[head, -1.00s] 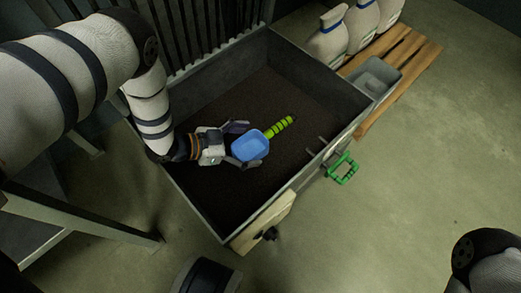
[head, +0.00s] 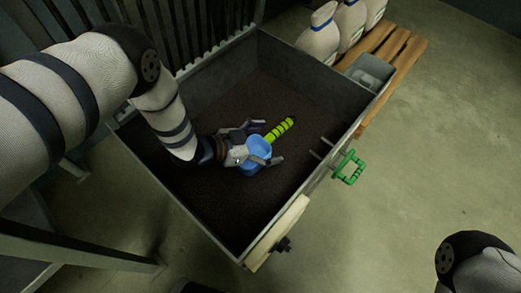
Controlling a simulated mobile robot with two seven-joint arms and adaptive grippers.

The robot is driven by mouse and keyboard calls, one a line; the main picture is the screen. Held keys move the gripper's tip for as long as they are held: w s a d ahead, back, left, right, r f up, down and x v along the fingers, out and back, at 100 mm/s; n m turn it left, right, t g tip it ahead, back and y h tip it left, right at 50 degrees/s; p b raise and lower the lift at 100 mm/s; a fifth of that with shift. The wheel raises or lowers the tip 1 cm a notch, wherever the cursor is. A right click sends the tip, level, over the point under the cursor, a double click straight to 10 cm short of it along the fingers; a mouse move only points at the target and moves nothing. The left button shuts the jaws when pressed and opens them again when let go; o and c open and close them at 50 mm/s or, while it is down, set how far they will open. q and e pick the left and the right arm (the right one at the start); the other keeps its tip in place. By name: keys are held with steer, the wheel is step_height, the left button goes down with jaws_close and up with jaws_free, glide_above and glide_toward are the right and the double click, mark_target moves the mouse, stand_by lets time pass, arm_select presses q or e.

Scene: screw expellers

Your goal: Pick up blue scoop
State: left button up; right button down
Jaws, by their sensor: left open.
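The blue scoop (head: 259,146) lies in the large grey bin, on dark granular material (head: 230,205). Its green handle (head: 280,129) points up and to the right, away from my gripper. My left gripper (head: 266,143) is open, with one finger above and one finger below the scoop's blue bowl. The palm covers the bowl's left part. I cannot tell whether the fingers touch the scoop. My right gripper is not in view; only part of my right arm shows at the lower right.
The grey bin (head: 312,78) has raised walls around the scoop. A green handle (head: 349,168) sticks out from its right side. White sacks (head: 321,36) and a grey tray (head: 370,72) stand on a wooden pallet (head: 408,62) behind it. The floor at right is clear.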

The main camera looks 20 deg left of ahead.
arm_select(q)
steer(key=shift+w+d+f, duration=0.2)
steer(key=shift+w+f, duration=0.05)
steer(key=shift+r, duration=0.1)
steer(key=shift+s, duration=0.1)
steer(key=c, duration=1.3)
steer(key=shift+o, duration=0.2)
